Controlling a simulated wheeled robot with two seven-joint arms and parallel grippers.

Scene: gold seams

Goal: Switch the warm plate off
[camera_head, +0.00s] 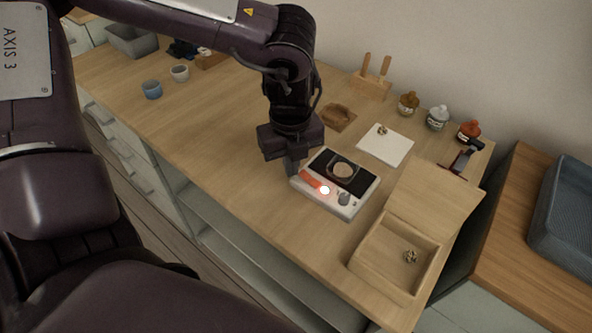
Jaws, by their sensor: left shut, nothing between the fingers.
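The warm plate (350,207) is a small white box with a black top on the wooden worktop. A round tan piece in a dark dish (342,171) sits on its black top. A bright light and a red glow (325,190) show at its front left, with a dark knob (344,198) to the right of the light. My left gripper (292,167) points down at the plate's left end, shut and empty; I cannot tell whether it touches the plate. My right gripper does not show.
An open wooden box (362,262) stands right of the plate. Behind are a white tile (398,150), a wooden tool block (370,88) and three lidded jars (437,118). Two cups (152,89) stand at the left. The worktop between the cups and the plate is largely clear.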

